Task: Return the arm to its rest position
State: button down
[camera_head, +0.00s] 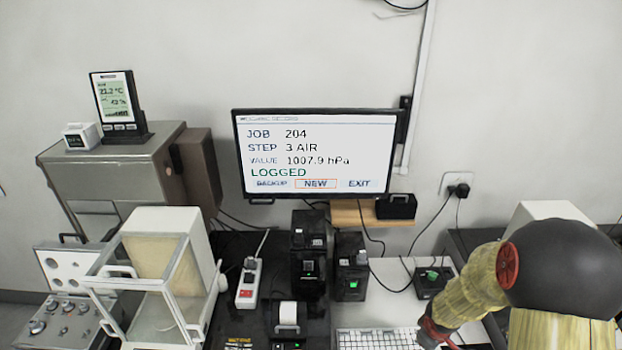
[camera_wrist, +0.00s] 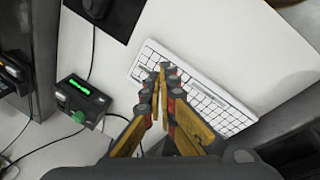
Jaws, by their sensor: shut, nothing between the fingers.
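My gripper (camera_wrist: 163,85) shows in the wrist view with its fingers together, shut and empty, over the white keyboard (camera_wrist: 205,95). I cannot tell whether the fingertips touch the keys. In the head view my gripper (camera_head: 430,333) is at the bottom right, at the right end of the keyboard (camera_head: 375,340), partly cut off by the frame edge. My arm comes in from the right side. The monitor (camera_head: 315,155) reads JOB 204, STEP 3 AIR, VALUE 1007.9 hPa, LOGGED, with NEW outlined.
A small black box with a green knob (camera_wrist: 82,103) stands left of the keyboard in the wrist view. Black devices (camera_head: 308,255) and a power strip (camera_head: 249,283) stand on the dark table. A glass-walled balance chamber (camera_head: 150,270) is at left. Cables hang along the wall.

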jog(key=s+a+r+m+t, duration=0.1)
jog(key=s+a+r, duration=0.4)
jog(key=r, duration=0.6)
jog(key=s+a+r+m+t+y+b, duration=0.1)
jog(key=s+a+r+m, duration=0.2)
jog(key=r, duration=0.8)
jog(key=s+a+r+m+t+y, duration=0.1)
jog(key=s+a+r+m, duration=0.1)
jog(key=s+a+r, duration=0.5)
jog(key=s+r, duration=0.3)
jog(key=r, duration=0.1)
jog(key=shift+s+m+b, duration=0.3)
jog(key=shift+m+b, duration=0.1)
